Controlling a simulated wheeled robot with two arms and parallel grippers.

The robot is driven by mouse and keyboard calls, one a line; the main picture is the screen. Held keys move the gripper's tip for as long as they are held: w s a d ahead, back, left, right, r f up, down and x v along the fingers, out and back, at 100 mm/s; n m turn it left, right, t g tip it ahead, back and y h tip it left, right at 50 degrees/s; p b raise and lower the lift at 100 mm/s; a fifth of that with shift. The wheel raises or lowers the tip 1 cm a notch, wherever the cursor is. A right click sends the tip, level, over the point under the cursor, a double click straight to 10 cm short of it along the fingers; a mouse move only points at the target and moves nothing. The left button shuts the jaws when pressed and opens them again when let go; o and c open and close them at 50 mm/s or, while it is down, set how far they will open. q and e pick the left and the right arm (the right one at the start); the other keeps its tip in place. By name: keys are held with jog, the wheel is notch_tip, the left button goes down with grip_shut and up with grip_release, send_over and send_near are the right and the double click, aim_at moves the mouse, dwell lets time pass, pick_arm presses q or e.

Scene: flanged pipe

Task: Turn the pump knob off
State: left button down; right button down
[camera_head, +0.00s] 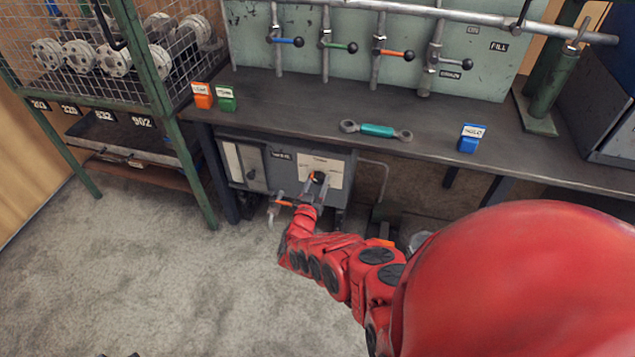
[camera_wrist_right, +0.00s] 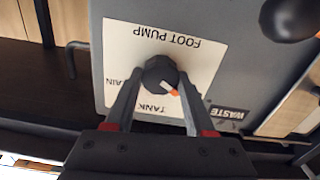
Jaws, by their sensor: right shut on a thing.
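The pump knob is a dark round knob with a white and orange pointer mark, on a white label plate (camera_head: 326,168) on the front of a grey box under the bench. In the right wrist view the knob (camera_wrist_right: 160,76) sits between the two fingers, and the plate (camera_wrist_right: 195,60) reads "FOOT PUMP" and "TANK" upside down. My right gripper (camera_head: 318,184) reaches the knob from the front; its fingers (camera_wrist_right: 158,92) are shut on the knob's sides. The pointer slants toward the lower right in the wrist view.
A small valve with an orange handle (camera_head: 285,203) hangs just left of my right gripper. The bench top (camera_head: 300,108) above holds a wrench (camera_head: 376,130), orange, green and blue (camera_head: 469,144) tags. Colored valve levers line the back panel.

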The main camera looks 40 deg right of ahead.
jog(key=shift+s+f, duration=0.1)
dwell(0.3)
jog(key=shift+c, duration=1.2)
grip_release()
jog(key=shift+s+a+p, duration=0.15)
jog(key=shift+a+p, duration=0.15)
jog(key=p+v, duration=0.6)
jog(key=v, duration=1)
jog(key=shift+s+a, duration=0.25)
jog(key=shift+a, duration=0.05)
jog(key=shift+w, duration=0.1)
